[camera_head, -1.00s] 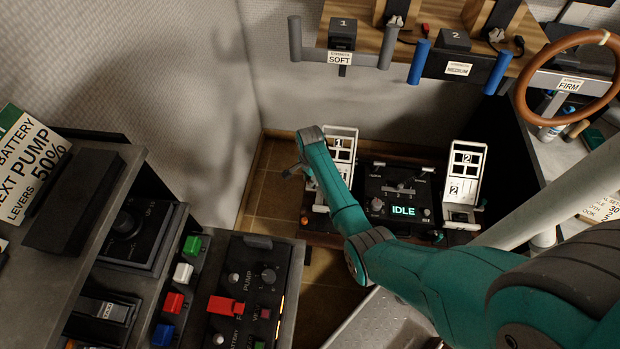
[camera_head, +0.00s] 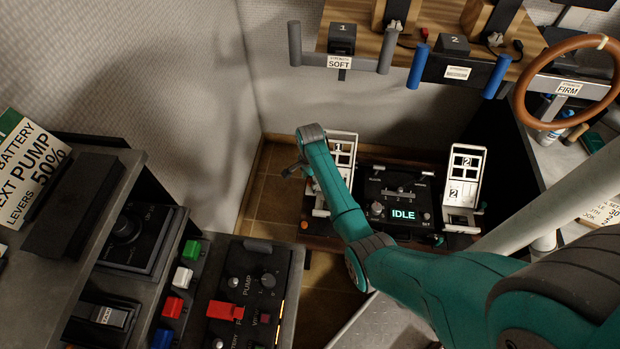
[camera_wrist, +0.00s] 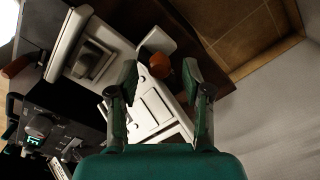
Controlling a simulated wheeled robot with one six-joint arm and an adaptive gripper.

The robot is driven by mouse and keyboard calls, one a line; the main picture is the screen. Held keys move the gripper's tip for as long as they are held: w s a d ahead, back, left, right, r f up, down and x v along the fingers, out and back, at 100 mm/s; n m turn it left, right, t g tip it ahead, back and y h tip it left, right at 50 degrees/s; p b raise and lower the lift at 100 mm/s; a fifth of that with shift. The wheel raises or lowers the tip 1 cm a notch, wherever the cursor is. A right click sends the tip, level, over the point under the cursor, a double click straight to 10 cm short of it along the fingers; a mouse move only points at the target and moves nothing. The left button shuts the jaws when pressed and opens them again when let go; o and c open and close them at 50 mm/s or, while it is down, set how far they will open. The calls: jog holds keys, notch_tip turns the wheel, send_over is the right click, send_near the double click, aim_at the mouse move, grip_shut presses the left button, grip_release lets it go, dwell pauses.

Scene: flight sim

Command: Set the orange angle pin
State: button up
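My gripper (camera_wrist: 161,74) is open, its two fingers spread on either side of a dark orange-brown knob-like part (camera_wrist: 160,65), which may be the orange angle pin. No grip on either is visible. The white pedal plate (camera_wrist: 152,108) lies behind the fingers. In the head view my gripper (camera_head: 293,170) is just left of pedal 1 (camera_head: 342,150), and no pin shows clearly between its fingers.
A black console with a lit IDLE display (camera_head: 403,214) stands between pedal 1 and pedal 2 (camera_head: 464,175). A wooden shelf (camera_head: 420,60) with handles hangs above. The wall is close on the left. Brown floor (camera_head: 265,195) is clear beside the pedal unit.

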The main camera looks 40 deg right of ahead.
aim_at(310, 180)
jog(key=shift+r, duration=0.1)
notch_tip(310, 180, up, 12)
dwell(0.5)
dwell(0.5)
jog(key=s+a+f+n+t+h, duration=0.1)
jog(key=s+a+f+n+t, duration=0.5)
jog(key=s+a+f, duration=0.65)
jog(key=s+a+r+n+t, duration=0.1)
jog(key=s+a+r+n, duration=0.2)
jog(key=s, duration=0.3)
jog(key=s+a+r+n+t, duration=0.2)
jog(key=s+a+r+n, duration=0.15)
jog(key=s, duration=0.35)
jog(key=s+a+r+n+t, duration=0.1)
jog(key=s+r+n+t, duration=0.1)
jog(key=s+r, duration=0.2)
jog(key=s+a+r+n+t, duration=0.2)
jog(key=s+r, duration=0.3)
jog(key=r, duration=0.6)
jog(key=s+a+r+n+t+y, duration=0.1)
jog(key=s+a+r+n+t, duration=0.1)
jog(key=s+r, duration=0.3)
notch_tip(310, 180, up, 3)
jog(key=shift+s+r+n, duration=0.15)
jog(key=shift+s+n, duration=0.05)
jog(key=shift+n, duration=0.25)
